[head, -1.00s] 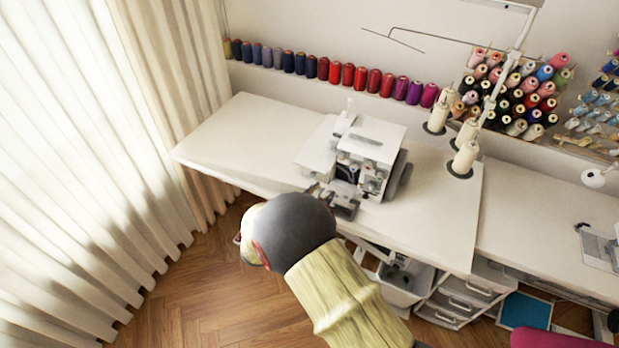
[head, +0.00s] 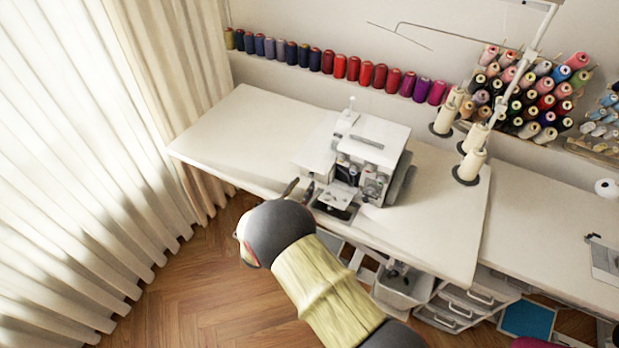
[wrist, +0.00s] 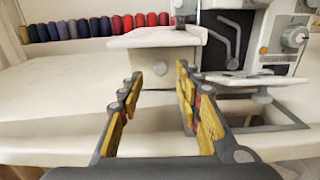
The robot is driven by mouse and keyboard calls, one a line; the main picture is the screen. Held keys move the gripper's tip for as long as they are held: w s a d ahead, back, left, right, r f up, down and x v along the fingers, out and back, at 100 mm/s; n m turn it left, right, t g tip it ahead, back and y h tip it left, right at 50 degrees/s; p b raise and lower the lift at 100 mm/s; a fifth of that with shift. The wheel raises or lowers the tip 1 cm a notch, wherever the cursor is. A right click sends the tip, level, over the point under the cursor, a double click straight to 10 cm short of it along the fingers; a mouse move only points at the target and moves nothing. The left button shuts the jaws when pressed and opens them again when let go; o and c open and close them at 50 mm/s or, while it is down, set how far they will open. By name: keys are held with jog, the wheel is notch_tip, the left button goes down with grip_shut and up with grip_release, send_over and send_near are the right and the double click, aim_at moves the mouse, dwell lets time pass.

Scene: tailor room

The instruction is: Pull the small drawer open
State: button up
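White drawers (head: 468,300) with pale handles sit under the right part of the sewing table, at the lower right of the head view. They appear shut, and I cannot tell which one is the small drawer. The wrist view does not show them. My gripper (wrist: 160,84) is open and empty, its yellow-padded fingers spread in front of the table's front edge, facing the sewing machine. In the head view, my gripper (head: 300,191) shows only its dark fingertips past my arm, close to the machine, left of and apart from the drawers.
A white sewing machine (head: 367,160) stands on the white table (head: 235,140), which also shows in the wrist view (wrist: 60,90). Thread cones (head: 471,165) stand to its right. A grey bin (head: 402,287) hangs beside the drawers. Curtains (head: 80,190) border the left; wooden floor (head: 190,290) is open.

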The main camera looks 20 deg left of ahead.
aim_at(310, 176)
jog(key=w, duration=0.4)
jog(key=shift+w+d+b, duration=0.2)
jog(key=shift+w+b, duration=0.2)
jog(key=c, duration=0.4)
grip_shut()
